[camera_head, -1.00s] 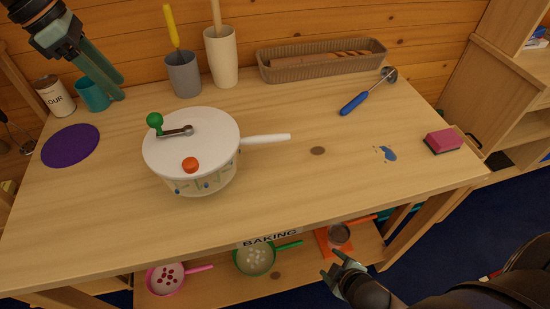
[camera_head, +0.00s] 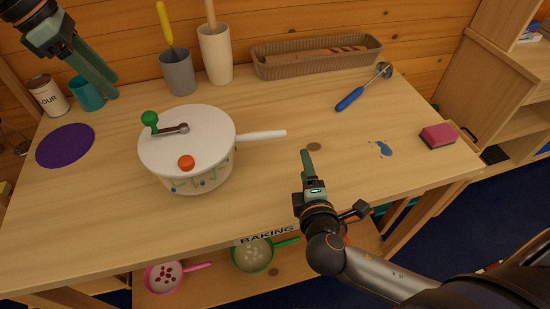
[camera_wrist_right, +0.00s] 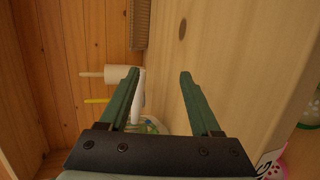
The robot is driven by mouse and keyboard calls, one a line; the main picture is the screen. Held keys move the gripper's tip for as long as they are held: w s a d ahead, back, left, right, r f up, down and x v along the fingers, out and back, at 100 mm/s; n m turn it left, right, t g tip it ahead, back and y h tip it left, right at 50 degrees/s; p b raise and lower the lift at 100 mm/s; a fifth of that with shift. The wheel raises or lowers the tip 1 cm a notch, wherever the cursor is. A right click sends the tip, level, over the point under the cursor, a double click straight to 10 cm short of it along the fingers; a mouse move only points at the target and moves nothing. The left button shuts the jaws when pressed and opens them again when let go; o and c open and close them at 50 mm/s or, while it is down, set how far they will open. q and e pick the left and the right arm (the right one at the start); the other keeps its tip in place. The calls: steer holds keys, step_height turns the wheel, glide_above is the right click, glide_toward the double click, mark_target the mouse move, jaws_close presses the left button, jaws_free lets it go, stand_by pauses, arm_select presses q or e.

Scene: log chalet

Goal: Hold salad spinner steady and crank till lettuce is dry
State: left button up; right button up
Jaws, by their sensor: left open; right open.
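The white salad spinner (camera_head: 187,150) stands on the table in the head view. Its lid has a metal crank with a green knob (camera_head: 149,118) and an orange button (camera_head: 186,162). A white handle (camera_head: 262,135) sticks out to the right. My right gripper (camera_head: 306,165) is open and empty, right of the handle and apart from it. In the right wrist view its two fingers (camera_wrist_right: 158,85) are spread, with part of the spinner (camera_wrist_right: 150,125) beyond the left finger. My left gripper (camera_head: 92,62) is at the upper left, open, above the back of the table. The spinner's contents are hidden.
A purple mat (camera_head: 66,145), teal cup (camera_head: 87,93) and flour tin (camera_head: 48,95) are at left. A grey cup (camera_head: 177,73), cream cup (camera_head: 215,55) and basket (camera_head: 315,62) stand behind.

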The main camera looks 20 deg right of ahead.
steer(key=w+a, duration=0.1)
steer(key=a, duration=0.1)
steer(key=w+a+r+y, duration=0.1)
steer(key=w+a+r+t+y, duration=0.1)
steer(key=a, duration=0.1)
steer(key=shift+a+r, duration=0.25)
steer(key=shift+a, duration=0.1)
steer(key=shift+w+a+n, duration=0.2)
steer(key=shift+n, duration=0.1)
steer(key=x, duration=1.2)
steer(key=shift+w+a+r, duration=0.1)
steer(key=shift+a, duration=0.1)
jaws_close()
